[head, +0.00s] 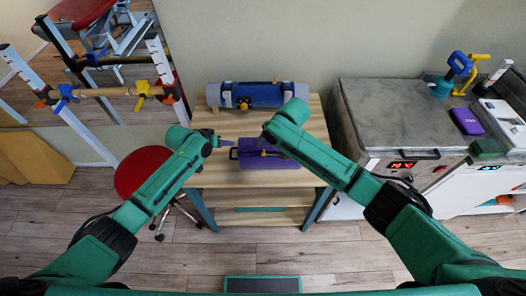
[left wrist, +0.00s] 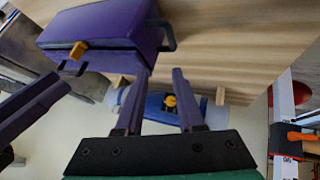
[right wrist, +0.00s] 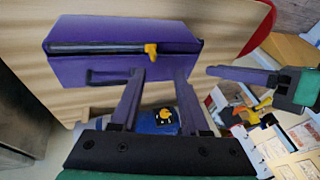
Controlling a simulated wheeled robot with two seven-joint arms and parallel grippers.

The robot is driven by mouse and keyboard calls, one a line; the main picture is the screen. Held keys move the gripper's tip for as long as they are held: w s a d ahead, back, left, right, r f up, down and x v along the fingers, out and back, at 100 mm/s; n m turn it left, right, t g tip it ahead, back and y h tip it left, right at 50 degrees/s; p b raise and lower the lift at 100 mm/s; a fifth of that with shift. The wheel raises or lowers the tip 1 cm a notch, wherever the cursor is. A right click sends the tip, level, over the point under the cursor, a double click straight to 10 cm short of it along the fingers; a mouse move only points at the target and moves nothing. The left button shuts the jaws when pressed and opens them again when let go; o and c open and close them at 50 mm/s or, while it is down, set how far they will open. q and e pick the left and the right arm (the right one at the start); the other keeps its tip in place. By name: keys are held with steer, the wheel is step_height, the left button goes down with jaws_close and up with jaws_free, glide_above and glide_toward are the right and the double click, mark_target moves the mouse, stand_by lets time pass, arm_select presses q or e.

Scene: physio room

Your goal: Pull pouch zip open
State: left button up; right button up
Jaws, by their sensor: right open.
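A purple pouch (head: 258,163) lies on the wooden table. Its yellow zip pull (right wrist: 151,51) sits on the dark zip line in the right wrist view, and also shows in the left wrist view (left wrist: 77,50). A black loop handle (left wrist: 165,35) sticks out from one end of the pouch. My left gripper (left wrist: 162,74) is open and empty, beside that handle end and apart from the pouch. My right gripper (right wrist: 160,72) is open and empty, close to the pouch near the zip pull. Contact there cannot be told. In the head view the right arm hides part of the pouch.
A blue and grey roll (head: 252,94) with a yellow knob lies at the back of the table. A red stool (head: 140,170) stands at the table's left. A grey-topped cabinet (head: 395,115) stands to the right. Bare tabletop (head: 225,180) shows left of the pouch.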

steer(key=shift+f, duration=2.5)
steer(key=shift+c, duration=0.3)
jaws_close()
arm_select(q)
steer(key=shift+f, duration=3.75)
arm_select(e)
steer(key=shift+d, duration=0.1)
